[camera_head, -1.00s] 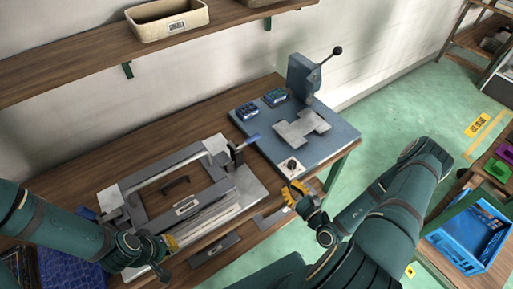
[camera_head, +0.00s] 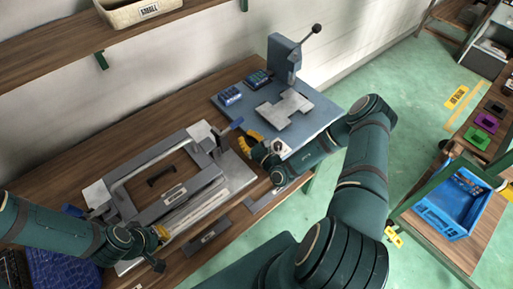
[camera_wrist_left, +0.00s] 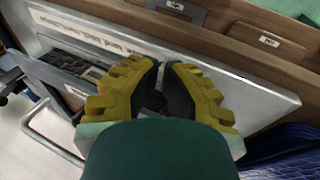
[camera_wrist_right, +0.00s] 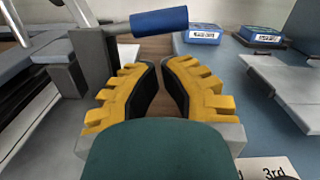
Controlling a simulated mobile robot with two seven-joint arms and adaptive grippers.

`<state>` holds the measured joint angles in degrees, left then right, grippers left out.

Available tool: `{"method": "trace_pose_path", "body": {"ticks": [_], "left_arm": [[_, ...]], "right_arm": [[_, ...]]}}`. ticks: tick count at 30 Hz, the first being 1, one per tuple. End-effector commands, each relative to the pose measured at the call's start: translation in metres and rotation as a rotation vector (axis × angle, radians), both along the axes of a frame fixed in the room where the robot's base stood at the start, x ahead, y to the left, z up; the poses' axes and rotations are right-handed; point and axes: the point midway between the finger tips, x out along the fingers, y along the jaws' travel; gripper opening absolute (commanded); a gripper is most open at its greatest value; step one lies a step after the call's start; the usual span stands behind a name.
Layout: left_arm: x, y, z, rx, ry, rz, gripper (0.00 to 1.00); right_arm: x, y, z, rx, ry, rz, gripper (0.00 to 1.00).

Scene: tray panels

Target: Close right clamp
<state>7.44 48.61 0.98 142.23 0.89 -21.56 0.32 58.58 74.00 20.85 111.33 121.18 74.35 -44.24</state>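The clamping fixture is a grey metal frame (camera_head: 125,163) on a pale base on the wooden bench. Its right clamp is an upright post (camera_head: 219,148) with a blue handle (camera_head: 233,124) sticking out to the right. In the right wrist view the blue handle (camera_wrist_right: 158,20) lies across, just beyond the fingertips, beside the dark post (camera_wrist_right: 92,62). My left gripper (camera_head: 162,235) is at the fixture's front left, fingers nearly together in the left wrist view (camera_wrist_left: 161,72), with nothing clearly held.
A blue-grey press plate (camera_head: 305,135) with a lever machine (camera_head: 287,60) stands right of the fixture. Small blue boxes (camera_head: 230,95) sit on it. A shelf (camera_head: 60,50) with a beige bin (camera_head: 135,12) runs above. A blue crate (camera_head: 450,205) is far right.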

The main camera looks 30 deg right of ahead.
Motion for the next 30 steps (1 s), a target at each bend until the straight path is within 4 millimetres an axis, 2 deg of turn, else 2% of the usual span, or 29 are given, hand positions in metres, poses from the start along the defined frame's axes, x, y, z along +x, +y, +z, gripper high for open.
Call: {"method": "trace_pose_path", "body": {"ticks": [3,9,30], "left_arm": [[0.000,0.000,-0.002,0.000,0.000,0.000,0.00],[0.000,0.000,-0.003,0.001,0.000,0.000,0.00],[0.000,0.000,0.001,0.000,0.000,0.000,0.00]], "right_arm": [[0.018,0.003,0.001,-0.001,-0.002,0.001,0.00],[0.034,0.005,0.002,0.001,0.000,0.000,0.00],[0.036,0.005,0.005,0.000,0.000,0.000,0.00]]}}
